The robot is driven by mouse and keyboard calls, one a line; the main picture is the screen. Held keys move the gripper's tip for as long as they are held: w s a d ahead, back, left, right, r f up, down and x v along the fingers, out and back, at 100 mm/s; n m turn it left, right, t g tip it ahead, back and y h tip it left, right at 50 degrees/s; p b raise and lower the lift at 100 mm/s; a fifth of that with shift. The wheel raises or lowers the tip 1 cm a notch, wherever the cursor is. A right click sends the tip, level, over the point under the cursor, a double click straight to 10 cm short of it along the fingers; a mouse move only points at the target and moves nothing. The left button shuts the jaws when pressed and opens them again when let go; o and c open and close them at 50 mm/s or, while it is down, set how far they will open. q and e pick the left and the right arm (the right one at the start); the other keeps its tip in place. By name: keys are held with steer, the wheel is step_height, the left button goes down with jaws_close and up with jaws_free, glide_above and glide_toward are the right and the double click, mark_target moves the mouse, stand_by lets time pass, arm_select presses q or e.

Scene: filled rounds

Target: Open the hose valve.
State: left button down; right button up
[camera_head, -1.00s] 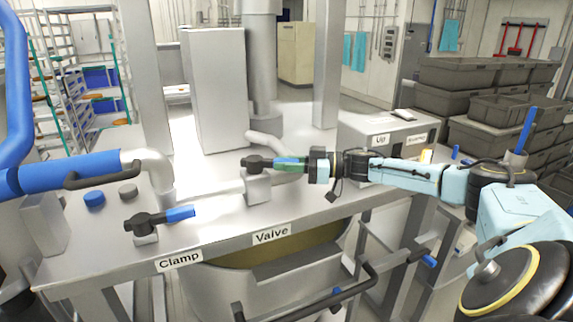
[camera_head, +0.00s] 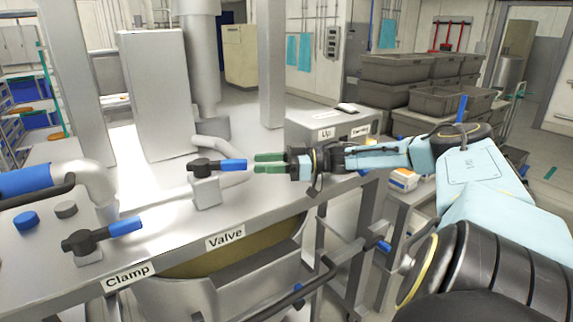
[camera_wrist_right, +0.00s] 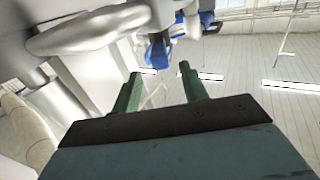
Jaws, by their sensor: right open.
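The valve handle (camera_head: 232,165) has a black hub and a blue grip. It stands on a grey block above the "Valve" label (camera_head: 225,238) and points to the right. My right gripper (camera_head: 256,162) has green fingers and is open just right of the blue grip's end, with a small gap between them. In the right wrist view, the blue end of the handle (camera_wrist_right: 158,52) shows beyond the open fingertips (camera_wrist_right: 158,74), apart from them. My left gripper is not in view.
A similar black and blue handle (camera_head: 103,235) stands above the "Clamp" label (camera_head: 128,276). A curved grey pipe (camera_head: 222,148) is behind the valve. A grey box labelled "Up" (camera_head: 330,125) stands behind my right arm. Grey crates (camera_head: 410,70) are stacked at the back right.

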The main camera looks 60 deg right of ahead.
steer(key=v, duration=0.5)
steer(key=shift+s+d, duration=0.2)
steer(key=shift+s, duration=0.05)
